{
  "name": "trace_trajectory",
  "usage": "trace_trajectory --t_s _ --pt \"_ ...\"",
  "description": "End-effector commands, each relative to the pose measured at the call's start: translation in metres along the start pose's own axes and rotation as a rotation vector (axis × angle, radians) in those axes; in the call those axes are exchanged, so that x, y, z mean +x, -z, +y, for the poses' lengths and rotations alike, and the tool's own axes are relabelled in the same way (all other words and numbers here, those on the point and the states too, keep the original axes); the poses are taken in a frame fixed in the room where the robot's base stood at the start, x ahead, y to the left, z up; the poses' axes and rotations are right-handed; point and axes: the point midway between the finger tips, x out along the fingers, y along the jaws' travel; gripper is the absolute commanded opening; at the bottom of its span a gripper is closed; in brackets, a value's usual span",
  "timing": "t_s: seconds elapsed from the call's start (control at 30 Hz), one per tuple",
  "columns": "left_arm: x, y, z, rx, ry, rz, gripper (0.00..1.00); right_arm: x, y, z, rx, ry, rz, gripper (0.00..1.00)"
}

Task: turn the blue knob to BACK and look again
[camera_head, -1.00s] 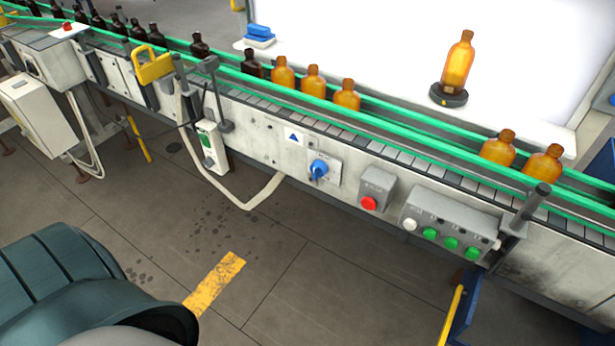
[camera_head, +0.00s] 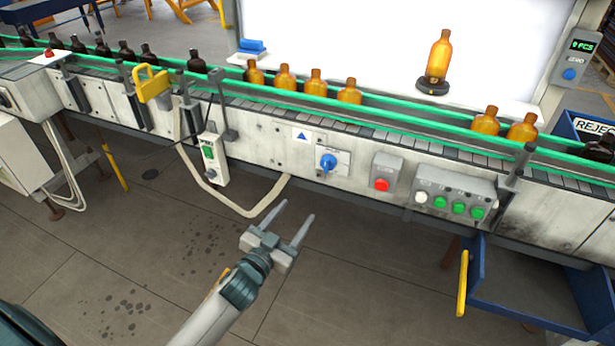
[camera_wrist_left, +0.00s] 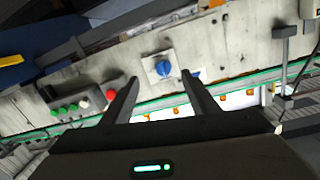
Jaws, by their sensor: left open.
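The blue knob (camera_head: 328,163) sits on a pale plate on the conveyor's side panel, right of a small blue triangle sign. It also shows in the left wrist view (camera_wrist_left: 163,68), beyond and between the two fingers. The markings around it are too small to read. My left gripper (camera_head: 297,222) is open and empty, in front of and below the knob, apart from it. In the left wrist view its fingers (camera_wrist_left: 158,88) are spread. An amber bottle (camera_head: 438,56) stands on a dark round stand (camera_head: 432,86) before the bright white panel. My right gripper is not in view.
A red button box (camera_head: 384,172) and a box with green and white buttons (camera_head: 452,193) are right of the knob. A grey hose (camera_head: 237,207) hangs at left. Amber and dark bottles stand between green rails (camera_head: 389,115). A blue REJECT bin (camera_head: 585,128) is at right.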

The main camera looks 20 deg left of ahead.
Motion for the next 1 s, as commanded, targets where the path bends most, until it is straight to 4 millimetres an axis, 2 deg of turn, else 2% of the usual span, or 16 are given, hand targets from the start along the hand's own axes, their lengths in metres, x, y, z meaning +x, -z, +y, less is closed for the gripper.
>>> trace_trajectory --t_s 0.03,0.13,0.63,0.87,1.0 --pt "0.000 0.014 -0.001 0.001 0.001 0.026 0.54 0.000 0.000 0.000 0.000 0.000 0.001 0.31" --pt "-0.001 0.029 -0.003 0.002 0.002 0.052 0.54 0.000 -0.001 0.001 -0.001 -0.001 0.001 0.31" --pt "0.003 0.031 -0.003 0.001 0.002 0.054 0.54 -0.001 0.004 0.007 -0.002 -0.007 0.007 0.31" --pt "0.024 0.033 -0.004 0.001 0.003 0.054 0.54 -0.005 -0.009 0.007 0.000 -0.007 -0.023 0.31" --pt "0.045 0.035 -0.003 0.002 0.002 0.054 0.54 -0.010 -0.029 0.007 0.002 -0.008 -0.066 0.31"
